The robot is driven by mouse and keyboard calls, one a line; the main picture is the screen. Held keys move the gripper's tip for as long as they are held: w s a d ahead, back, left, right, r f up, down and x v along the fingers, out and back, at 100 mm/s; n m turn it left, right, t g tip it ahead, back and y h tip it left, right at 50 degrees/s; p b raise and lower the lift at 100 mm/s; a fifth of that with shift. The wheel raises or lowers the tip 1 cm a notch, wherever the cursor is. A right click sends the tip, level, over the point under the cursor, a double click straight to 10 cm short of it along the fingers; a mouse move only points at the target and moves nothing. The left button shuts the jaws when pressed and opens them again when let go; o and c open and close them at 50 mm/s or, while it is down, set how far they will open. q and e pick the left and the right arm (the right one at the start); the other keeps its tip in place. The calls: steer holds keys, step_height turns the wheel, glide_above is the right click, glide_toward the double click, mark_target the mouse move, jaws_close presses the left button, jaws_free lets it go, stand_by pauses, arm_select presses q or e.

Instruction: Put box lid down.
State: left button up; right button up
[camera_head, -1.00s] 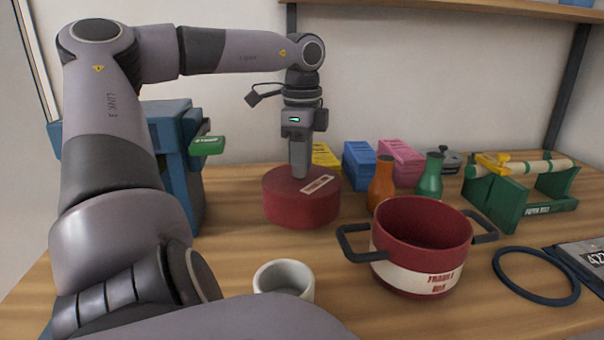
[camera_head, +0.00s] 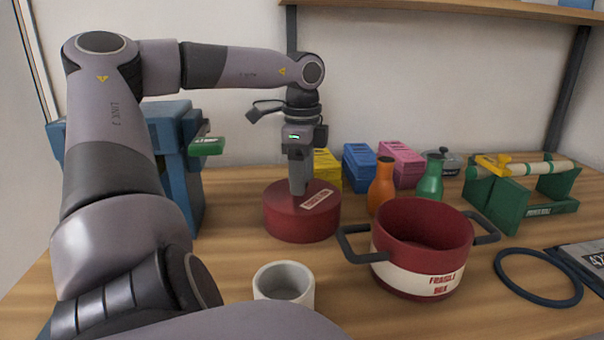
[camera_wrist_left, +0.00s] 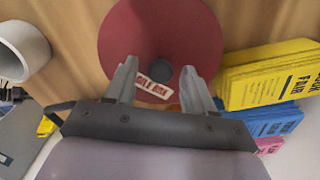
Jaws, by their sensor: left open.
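The red round box lid (camera_head: 285,222) lies flat on the wooden table, left of the open red box (camera_head: 395,272) with its black handles and fragile label. In the left wrist view the lid (camera_wrist_left: 130,35) shows a dark round knob (camera_wrist_left: 160,77) and a white label. My left gripper (camera_head: 298,192) points straight down over the lid's middle. Its two fingers (camera_wrist_left: 159,68) are spread on either side of the knob, with gaps showing, so it is open. The box is uncovered. My right gripper is not in view.
A white cup (camera_head: 284,285) stands in front of the lid. Orange (camera_head: 381,187) and green (camera_head: 430,178) bottles and yellow, blue and pink stacks (camera_head: 402,165) stand behind. A blue bin (camera_head: 172,125) is at left, a dark ring (camera_head: 538,300) at right.

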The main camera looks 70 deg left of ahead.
arm_select(q)
step_height(320, 180, up, 12)
steer(key=p, duration=0.2)
steer(key=shift+r, duration=0.15)
stand_by(0.5)
